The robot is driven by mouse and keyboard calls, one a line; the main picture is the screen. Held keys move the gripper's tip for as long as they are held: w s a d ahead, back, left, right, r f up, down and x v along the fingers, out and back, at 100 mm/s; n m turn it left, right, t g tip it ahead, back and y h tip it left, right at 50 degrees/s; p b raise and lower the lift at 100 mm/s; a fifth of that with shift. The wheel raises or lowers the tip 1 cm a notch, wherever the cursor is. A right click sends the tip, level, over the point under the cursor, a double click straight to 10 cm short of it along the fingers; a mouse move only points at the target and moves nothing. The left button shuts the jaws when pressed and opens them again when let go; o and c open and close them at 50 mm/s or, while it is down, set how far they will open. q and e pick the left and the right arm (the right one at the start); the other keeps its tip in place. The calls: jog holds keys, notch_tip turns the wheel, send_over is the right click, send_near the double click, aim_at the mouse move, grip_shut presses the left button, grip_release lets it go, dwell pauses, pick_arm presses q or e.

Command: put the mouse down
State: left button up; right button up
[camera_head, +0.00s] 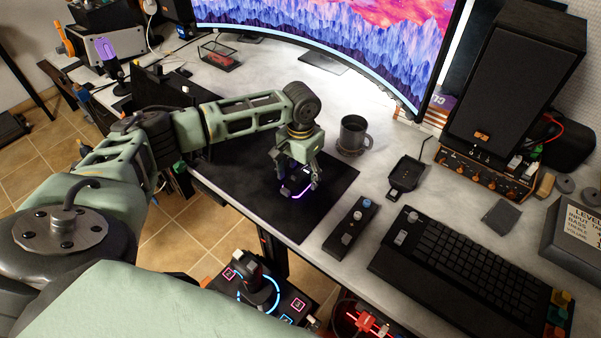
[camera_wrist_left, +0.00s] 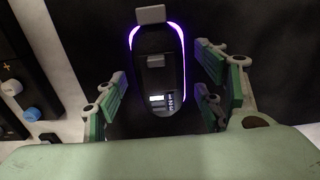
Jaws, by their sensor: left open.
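The mouse (camera_head: 297,184) is dark with a purple glowing edge and is on or just above the black mat (camera_head: 325,195) on the desk. My left gripper (camera_head: 297,182) points down over it, partly hiding it. In the left wrist view the mouse (camera_wrist_left: 157,65) lies between the open fingers of my left gripper (camera_wrist_left: 160,95), with a gap on each side. Whether its underside touches the mat is hard to tell. My right gripper is not in view.
A dark mug (camera_head: 352,134) stands right of the gripper. A small control box (camera_head: 350,228) with knobs and a black keyboard (camera_head: 460,268) are at the right front. A curved monitor (camera_head: 330,40) stands behind. A joystick (camera_head: 258,285) is below the desk's front edge.

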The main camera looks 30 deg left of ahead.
aim_at(300, 173)
pick_arm(q)
notch_tip(300, 173, up, 12)
jog(key=shift+r+b, duration=0.15)
jog(key=shift+b, duration=0.15)
dwell(0.6)
